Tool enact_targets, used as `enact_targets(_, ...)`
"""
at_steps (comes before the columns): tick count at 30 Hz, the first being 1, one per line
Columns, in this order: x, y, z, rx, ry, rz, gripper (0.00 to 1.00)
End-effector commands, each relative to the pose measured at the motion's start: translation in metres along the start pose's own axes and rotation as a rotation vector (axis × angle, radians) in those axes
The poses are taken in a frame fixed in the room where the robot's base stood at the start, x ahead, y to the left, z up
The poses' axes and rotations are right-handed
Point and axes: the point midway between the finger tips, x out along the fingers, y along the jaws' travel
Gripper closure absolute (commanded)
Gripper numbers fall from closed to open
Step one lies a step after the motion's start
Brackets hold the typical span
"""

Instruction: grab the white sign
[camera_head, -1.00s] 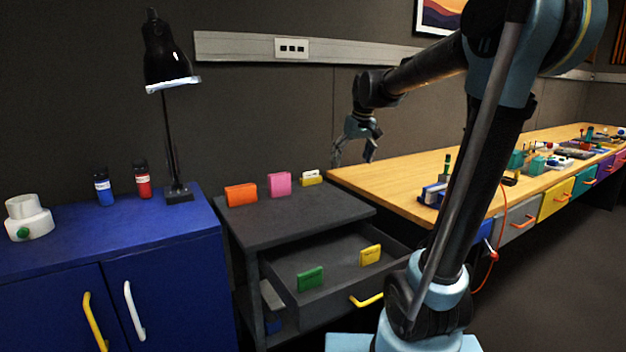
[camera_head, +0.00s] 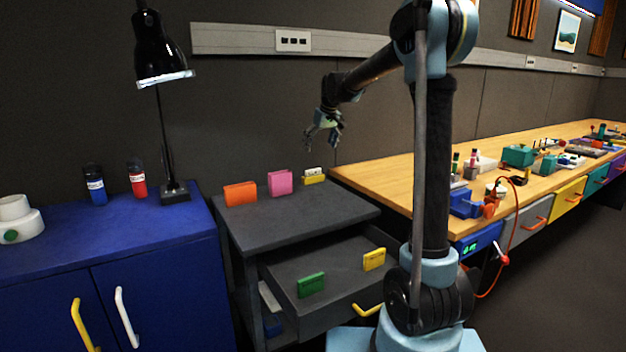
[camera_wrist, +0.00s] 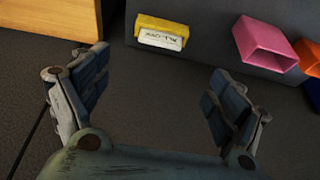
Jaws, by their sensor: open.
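The white sign (camera_head: 313,171) with dark lettering stands in a small yellow holder (camera_head: 313,180) at the back right of the grey cabinet top. In the wrist view the white sign (camera_wrist: 160,39) shows upside down in the yellow holder (camera_wrist: 163,25), beyond my fingertips and between their lines. My gripper (camera_head: 322,140) is open and empty, above the sign in the head view. In the wrist view my gripper (camera_wrist: 155,78) has its two fingers wide apart, with nothing between them. The gap between gripper and sign is hard to judge.
A pink holder (camera_head: 280,183) and an orange holder (camera_head: 240,194) stand left of the sign. The cabinet's open drawer holds a green block (camera_head: 311,285) and a yellow block (camera_head: 374,259). A wooden table (camera_head: 400,176) adjoins on the right. A black lamp (camera_head: 160,60) stands left.

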Motion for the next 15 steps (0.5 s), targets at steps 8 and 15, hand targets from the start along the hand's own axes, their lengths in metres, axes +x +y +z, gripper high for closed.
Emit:
enact_targets(8,0.049,0.003,0.001,0.003,0.000,0.001,0.12)
enact_targets(15,0.073,0.003,0.002,0.004,0.000,0.002,0.12)
